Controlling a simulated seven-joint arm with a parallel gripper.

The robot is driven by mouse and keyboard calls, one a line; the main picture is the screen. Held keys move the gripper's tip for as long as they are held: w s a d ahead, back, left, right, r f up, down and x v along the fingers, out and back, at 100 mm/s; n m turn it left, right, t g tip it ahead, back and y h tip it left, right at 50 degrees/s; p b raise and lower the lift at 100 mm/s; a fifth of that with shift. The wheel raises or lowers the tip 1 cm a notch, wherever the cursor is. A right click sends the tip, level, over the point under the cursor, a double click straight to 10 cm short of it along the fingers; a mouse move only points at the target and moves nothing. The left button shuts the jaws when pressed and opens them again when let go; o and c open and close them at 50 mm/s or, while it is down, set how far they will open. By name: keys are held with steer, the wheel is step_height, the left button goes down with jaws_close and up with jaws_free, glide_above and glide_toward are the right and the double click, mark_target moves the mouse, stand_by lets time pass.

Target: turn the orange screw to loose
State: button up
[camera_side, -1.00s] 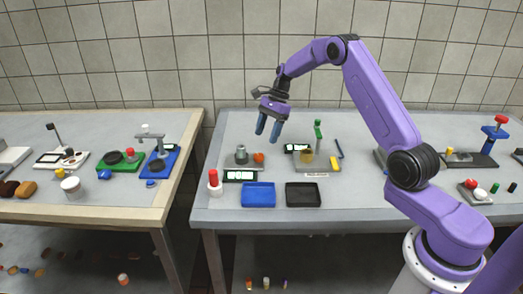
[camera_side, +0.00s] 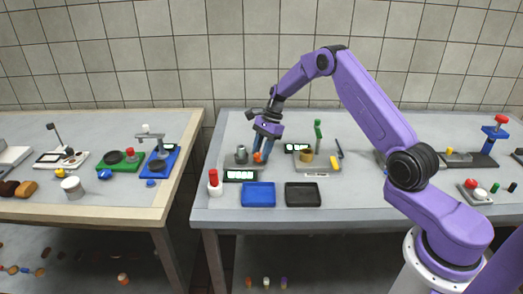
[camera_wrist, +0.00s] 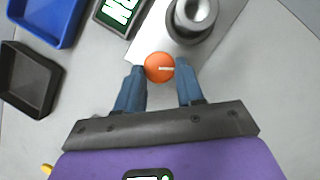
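The orange screw (camera_wrist: 159,67) is a round knob with a pale line mark, on a light metal plate. It also shows in the side view (camera_side: 258,157), partly covered by my fingers. My gripper (camera_wrist: 160,80) is pointed down over it, with one blue finger on either side of the knob. A grey metal cylinder (camera_wrist: 193,15) stands on the same plate, also in the side view (camera_side: 241,154).
A display with green marks (camera_side: 240,175) lies in front of the plate. A blue tray (camera_side: 258,195) and a black tray (camera_side: 302,194) are at the front. A red-capped white bottle (camera_side: 214,183) stands left. A plate with a brass cylinder (camera_side: 307,158) is to the right.

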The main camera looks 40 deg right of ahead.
steer(key=shift+w+n+g, duration=0.15)
steer(key=shift+n+g, duration=0.45)
steer(key=shift+n, duration=0.9)
steer(key=o, duration=1)
steer(key=shift+o, duration=0.2)
steer(key=shift+m, duration=0.3)
